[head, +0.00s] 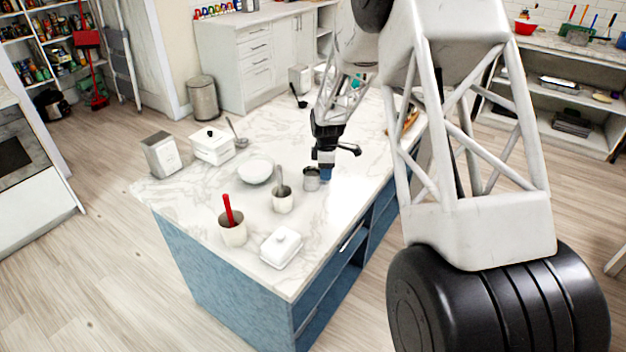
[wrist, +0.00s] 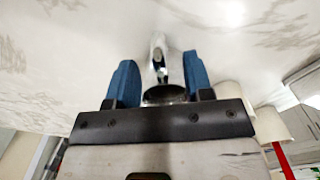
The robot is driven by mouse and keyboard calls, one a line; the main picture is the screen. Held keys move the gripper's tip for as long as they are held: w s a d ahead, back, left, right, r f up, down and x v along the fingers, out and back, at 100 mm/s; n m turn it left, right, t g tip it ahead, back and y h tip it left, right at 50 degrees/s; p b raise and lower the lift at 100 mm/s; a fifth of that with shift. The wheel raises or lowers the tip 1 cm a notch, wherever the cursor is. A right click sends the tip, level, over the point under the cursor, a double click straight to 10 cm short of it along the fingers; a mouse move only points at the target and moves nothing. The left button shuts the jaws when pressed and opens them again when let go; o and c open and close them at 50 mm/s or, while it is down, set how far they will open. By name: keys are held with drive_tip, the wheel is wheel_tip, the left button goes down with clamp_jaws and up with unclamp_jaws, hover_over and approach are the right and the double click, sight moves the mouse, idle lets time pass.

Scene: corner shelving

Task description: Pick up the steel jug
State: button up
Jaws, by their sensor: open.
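The steel jug (head: 311,181) is a small, shiny metal vessel standing on the marble countertop of the island. My gripper (head: 326,170) is low over the counter at the jug's right side in the head view, with a blue finger overlapping the jug's edge. In the wrist view, my gripper (wrist: 159,70) has its two blue fingers spread apart. Shiny metal of the jug (wrist: 158,56) and a dark rounded shape show in the gap between them. The fingers do not appear closed on it. I cannot tell whether either finger touches it.
Close left of the jug stands a cream pot with a utensil (head: 283,200). A white bowl (head: 255,171), a pot with a red utensil (head: 232,231) and a white butter dish (head: 281,247) are farther off. The marble counter (head: 349,196) is clear right of the jug.

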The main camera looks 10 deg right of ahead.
drive_tip(key=shift+f, duration=1.2)
clamp_jaws()
